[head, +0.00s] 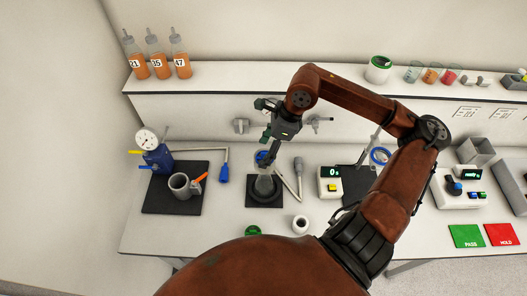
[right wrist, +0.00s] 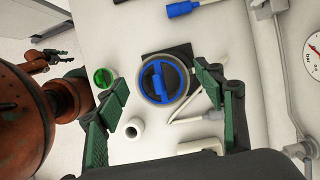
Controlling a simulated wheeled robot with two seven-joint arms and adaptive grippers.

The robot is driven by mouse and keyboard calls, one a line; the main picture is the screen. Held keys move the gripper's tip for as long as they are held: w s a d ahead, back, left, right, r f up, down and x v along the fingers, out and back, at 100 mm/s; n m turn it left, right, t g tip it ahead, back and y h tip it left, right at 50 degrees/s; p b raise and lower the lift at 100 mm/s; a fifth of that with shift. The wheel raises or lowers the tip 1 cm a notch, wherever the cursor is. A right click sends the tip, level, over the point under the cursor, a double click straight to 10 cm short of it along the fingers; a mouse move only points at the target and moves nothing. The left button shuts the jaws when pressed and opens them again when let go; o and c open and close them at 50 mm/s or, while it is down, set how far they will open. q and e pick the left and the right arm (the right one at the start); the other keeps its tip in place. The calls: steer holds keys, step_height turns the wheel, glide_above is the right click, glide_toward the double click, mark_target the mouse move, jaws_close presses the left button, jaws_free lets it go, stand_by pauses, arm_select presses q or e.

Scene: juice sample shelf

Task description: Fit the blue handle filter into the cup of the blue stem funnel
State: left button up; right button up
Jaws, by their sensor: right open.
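The blue handle filter (right wrist: 157,82) shows from above in the right wrist view, its blue bar inside the round grey cup of the funnel (right wrist: 186,72). It looks level in the cup; how deep it sits cannot be told. In the head view, the blue of the filter or funnel (head: 261,157) shows atop the clear flask (head: 264,185), partly hidden by my gripper. My right gripper (right wrist: 163,84) is open, with a green-and-black finger on either side of the cup, apparently clear of it. A part of me at the left of the wrist view may be my left gripper; its state is unclear.
The flask stands on a dark pad (head: 267,203). A green-topped piece (head: 253,231) and a white cup (head: 300,225) stand in front. A blue-ended hose (head: 224,174) lies left and a display box (head: 331,184) stands right.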

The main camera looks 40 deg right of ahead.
steer(key=v, duration=1)
steer(key=shift+r, duration=0.45)
